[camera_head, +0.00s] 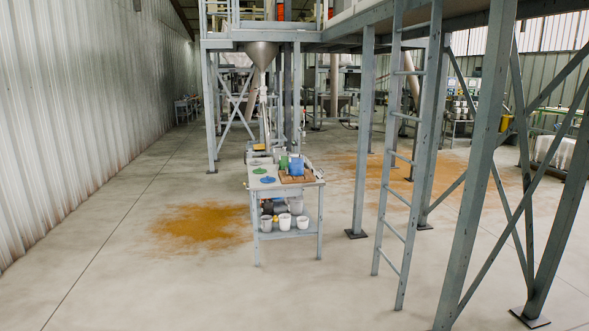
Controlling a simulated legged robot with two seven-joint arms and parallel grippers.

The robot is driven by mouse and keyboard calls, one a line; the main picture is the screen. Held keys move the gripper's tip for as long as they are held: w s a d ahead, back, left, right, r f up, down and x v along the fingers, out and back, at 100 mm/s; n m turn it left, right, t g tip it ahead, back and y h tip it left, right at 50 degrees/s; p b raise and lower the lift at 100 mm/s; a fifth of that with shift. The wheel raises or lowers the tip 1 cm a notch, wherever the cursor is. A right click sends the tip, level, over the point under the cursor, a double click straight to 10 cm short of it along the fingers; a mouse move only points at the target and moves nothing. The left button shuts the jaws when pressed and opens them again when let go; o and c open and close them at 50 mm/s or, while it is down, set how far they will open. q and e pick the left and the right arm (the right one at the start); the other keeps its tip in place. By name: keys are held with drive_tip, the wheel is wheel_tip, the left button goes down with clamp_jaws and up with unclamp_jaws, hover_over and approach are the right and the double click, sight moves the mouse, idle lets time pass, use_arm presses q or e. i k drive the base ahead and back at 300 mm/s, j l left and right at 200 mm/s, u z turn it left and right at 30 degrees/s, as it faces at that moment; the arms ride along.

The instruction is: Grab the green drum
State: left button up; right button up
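A small green container (284,161), which looks like the green drum, stands upright on top of a grey two-level table (262,191) some way ahead. It is small and partly hidden at this distance. A blue container (297,166) stands close at its right, on a brown board or tray. A flat green piece (259,171) and a flat blue piece (268,180) lie on the left of the tabletop. Neither of my grippers shows in the head view.
Several white and dark buckets (284,221) stand on the table's lower shelf. A grey ladder (408,150) and steel posts (480,165) rise at the right. Orange-brown powder (203,226) covers the floor left of the table. Open floor lies in front and left.

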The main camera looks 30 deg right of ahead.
sight(283, 160)
drive_tip(key=i+l+z, duration=0.3)
drive_tip(key=i, duration=0.45)
drive_tip(key=i+z, duration=0.35)
drive_tip(key=i, duration=1.7)
drive_tip(key=i+j+z, duration=0.15)
drive_tip(key=i, duration=1.2)
drive_tip(key=i+j+z, duration=0.25)
drive_tip(key=i, duration=0.5)
drive_tip(key=i+u, duration=0.15)
drive_tip(key=i, duration=0.2)
